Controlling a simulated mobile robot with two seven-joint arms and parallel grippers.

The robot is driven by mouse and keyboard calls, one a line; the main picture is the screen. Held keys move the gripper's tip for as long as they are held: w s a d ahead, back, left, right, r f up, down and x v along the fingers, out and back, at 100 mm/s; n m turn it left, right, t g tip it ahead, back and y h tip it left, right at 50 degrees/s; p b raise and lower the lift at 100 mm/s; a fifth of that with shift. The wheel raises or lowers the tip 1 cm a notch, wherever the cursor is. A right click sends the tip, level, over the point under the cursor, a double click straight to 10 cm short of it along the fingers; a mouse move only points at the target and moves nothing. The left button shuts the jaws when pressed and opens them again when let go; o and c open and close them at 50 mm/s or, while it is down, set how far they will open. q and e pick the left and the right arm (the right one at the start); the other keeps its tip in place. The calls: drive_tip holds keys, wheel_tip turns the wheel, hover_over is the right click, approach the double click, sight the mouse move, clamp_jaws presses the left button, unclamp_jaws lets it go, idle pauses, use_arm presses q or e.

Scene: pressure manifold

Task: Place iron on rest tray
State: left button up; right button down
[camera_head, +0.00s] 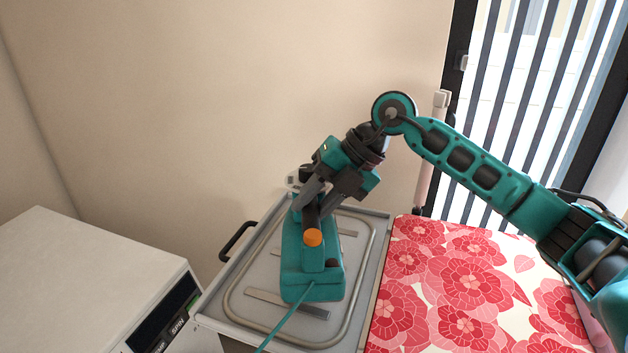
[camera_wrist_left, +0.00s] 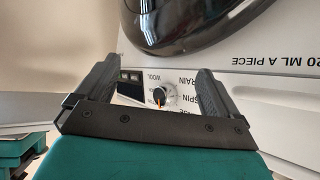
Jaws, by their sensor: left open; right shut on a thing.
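The teal iron (camera_head: 312,265) with an orange knob sits on or just above the grey rest tray (camera_head: 234,296), inside its raised oval rail; I cannot tell whether it touches. My right gripper (camera_head: 310,200) is shut on the iron's handle from above and hides part of it. A teal cord runs from the iron's near end toward the bottom edge. My left gripper (camera_wrist_left: 152,90) shows in the left wrist view, open and empty, in front of a white machine's control panel. The left arm is not in the head view.
A board with a red flower cover (camera_head: 450,290) lies right of the tray. A white washing machine (camera_head: 85,275) stands at the left; its dial (camera_wrist_left: 164,96) shows between my left fingers. A black handle (camera_head: 237,240) is on the tray's left side. A wall stands behind.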

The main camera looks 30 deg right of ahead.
sight(300, 236)
drive_tip(key=shift+w+f, duration=0.1)
drive_tip(key=shift+f, duration=2.1)
drive_tip(key=c, duration=1.3)
unclamp_jaws()
drive_tip(key=shift+f, duration=0.25)
drive_tip(key=o, duration=0.5)
drive_tip(key=shift+r, duration=0.15)
drive_tip(key=v, duration=1.2)
